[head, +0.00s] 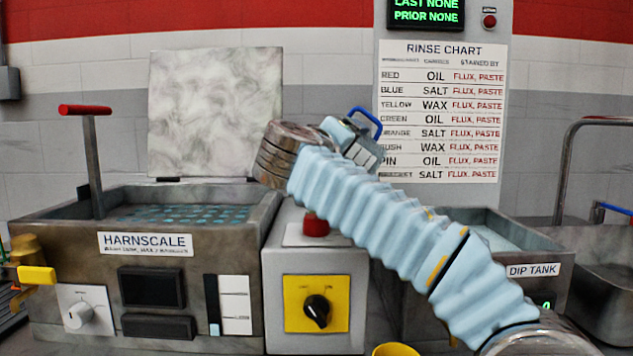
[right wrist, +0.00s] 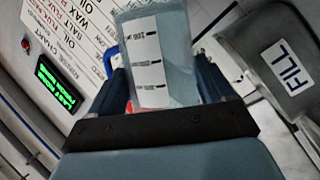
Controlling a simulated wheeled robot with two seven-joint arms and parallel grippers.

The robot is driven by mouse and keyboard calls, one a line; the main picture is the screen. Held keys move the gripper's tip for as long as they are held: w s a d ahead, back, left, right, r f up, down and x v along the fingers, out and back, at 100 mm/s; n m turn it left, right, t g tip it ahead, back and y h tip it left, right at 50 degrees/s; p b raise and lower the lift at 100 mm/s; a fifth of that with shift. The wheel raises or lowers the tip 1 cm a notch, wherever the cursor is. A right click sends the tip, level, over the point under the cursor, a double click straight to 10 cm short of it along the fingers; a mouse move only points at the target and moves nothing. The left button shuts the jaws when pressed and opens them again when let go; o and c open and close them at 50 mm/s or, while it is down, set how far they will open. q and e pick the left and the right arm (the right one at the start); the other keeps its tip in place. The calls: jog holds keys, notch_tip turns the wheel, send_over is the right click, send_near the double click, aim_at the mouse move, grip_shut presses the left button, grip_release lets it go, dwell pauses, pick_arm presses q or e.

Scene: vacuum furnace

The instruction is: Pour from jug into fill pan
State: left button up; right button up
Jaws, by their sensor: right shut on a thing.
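The jug (right wrist: 157,45) is pale and translucent with black level marks, and fills the upper middle of the right wrist view. My right gripper (right wrist: 160,82) is shut on it, with a dark finger on each side. In the head view my right arm reaches up and left from the lower right. Its gripper (head: 350,143) is above the bench, in front of the rinse chart, and a blue loop shows there. The jug's contents and exact tilt cannot be told. A grey pan labelled FILL (right wrist: 272,75) is at the right of the wrist view, apart from the jug. My left gripper is not in view.
The Harnscale basin (head: 60,215) with a red-handled lever stands at left. A yellow switch panel (head: 342,303) is at centre. The dip tank (head: 555,285) is partly behind my arm. A steel sink (head: 605,245) is at right, and a yellow-rimmed object (head: 395,349) is at the bottom.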

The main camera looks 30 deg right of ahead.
jog(key=shift+s+d+r, duration=0.1)
jog(key=shift+d+r, duration=0.05)
jog(key=shift+r, duration=0.15)
jog(key=shift+s+d+r+n+p, duration=0.25)
jog(key=shift+d+n+p, duration=0.2)
jog(key=shift+n+p, duration=0.05)
jog(key=shift+r+n+p, duration=0.3)
dwell(0.6)
jog(key=shift+s+d+f+n+h, duration=0.1)
jog(key=shift+d+f+n+h, duration=0.1)
jog(key=shift+n+h, duration=0.1)
dwell(0.6)
jog(key=shift+a+f+n+t, duration=0.1)
jog(key=shift+f+n+t, duration=0.15)
jog(key=shift+n+t, duration=0.2)
dwell(0.8)
jog(key=shift+w+a+r+n, duration=0.2)
jog(key=shift+w+a+n, duration=0.1)
jog(key=shift+n, duration=0.35)
dwell(0.3)
